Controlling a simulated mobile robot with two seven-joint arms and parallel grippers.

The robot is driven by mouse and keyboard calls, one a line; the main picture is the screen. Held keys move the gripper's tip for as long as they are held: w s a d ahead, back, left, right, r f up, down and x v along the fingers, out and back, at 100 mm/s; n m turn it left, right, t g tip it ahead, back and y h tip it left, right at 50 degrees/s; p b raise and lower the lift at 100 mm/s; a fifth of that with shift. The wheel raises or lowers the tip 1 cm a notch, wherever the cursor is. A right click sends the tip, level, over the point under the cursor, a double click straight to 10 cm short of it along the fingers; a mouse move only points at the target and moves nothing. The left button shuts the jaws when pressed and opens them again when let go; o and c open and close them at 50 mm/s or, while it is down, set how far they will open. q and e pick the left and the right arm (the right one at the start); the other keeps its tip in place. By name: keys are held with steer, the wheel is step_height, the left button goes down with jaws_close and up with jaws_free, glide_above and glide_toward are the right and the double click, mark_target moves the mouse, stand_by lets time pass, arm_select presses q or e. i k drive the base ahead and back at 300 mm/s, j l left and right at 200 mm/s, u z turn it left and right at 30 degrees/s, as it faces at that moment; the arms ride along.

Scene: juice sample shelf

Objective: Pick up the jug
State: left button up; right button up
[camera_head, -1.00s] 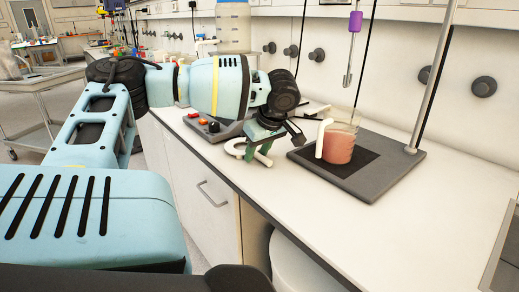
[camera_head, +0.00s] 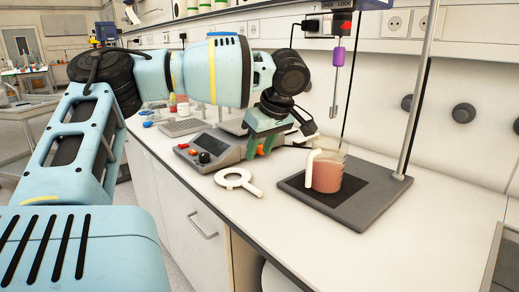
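The jug (camera_head: 328,174) is clear, holds pink-red liquid and has a white handle on its left side. It stands upright on the dark plate of a stand on the bench. My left gripper (camera_head: 261,153) is to the left of the jug, above the bench and apart from the jug. Its green fingers point down with a gap between them, and I see nothing held. My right gripper is not in view.
A stand (camera_head: 365,210) with a metal rod is under the jug; a purple-handled stirrer (camera_head: 337,75) hangs above. The bench right of the stand is clear.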

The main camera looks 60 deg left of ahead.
mark_target(325, 163)
steer(key=u, duration=1.3)
